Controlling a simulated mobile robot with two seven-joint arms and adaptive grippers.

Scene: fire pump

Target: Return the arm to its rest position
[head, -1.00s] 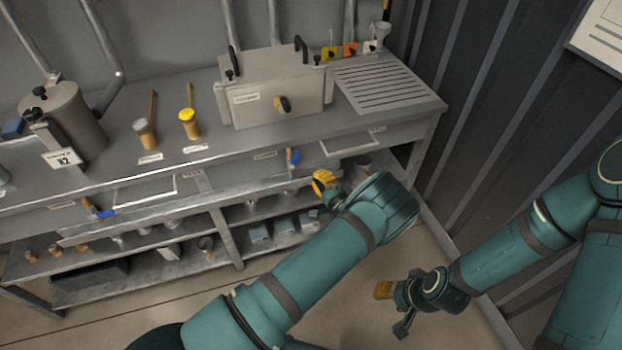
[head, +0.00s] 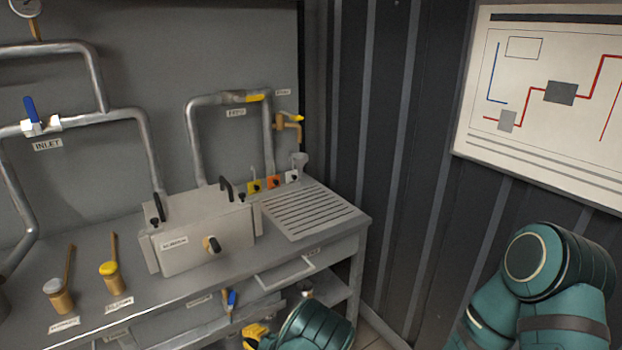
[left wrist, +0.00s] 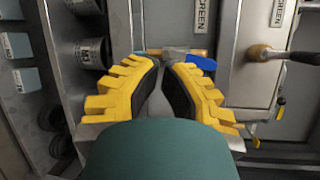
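My left gripper (head: 255,337) shows at the lower edge of the head view, in front of the bench. In the left wrist view its yellow fingers with dark pads (left wrist: 163,68) come close at the tips, with a narrow gap and no object visible between them. A tool or valve with a blue handle (left wrist: 201,62) lies just beyond the tips; the view does not show contact. My left forearm is mostly cut off below the head view. My right arm (head: 555,275) shows at the lower right; its gripper is out of frame.
The bench (head: 350,215) holds a grey box (head: 205,240), two long-handled tools, one with a yellow cap (head: 109,268), and a slatted drain plate (head: 310,208). Pipes run on the wall behind. A corrugated dark wall and a diagram board (head: 545,100) stand at the right.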

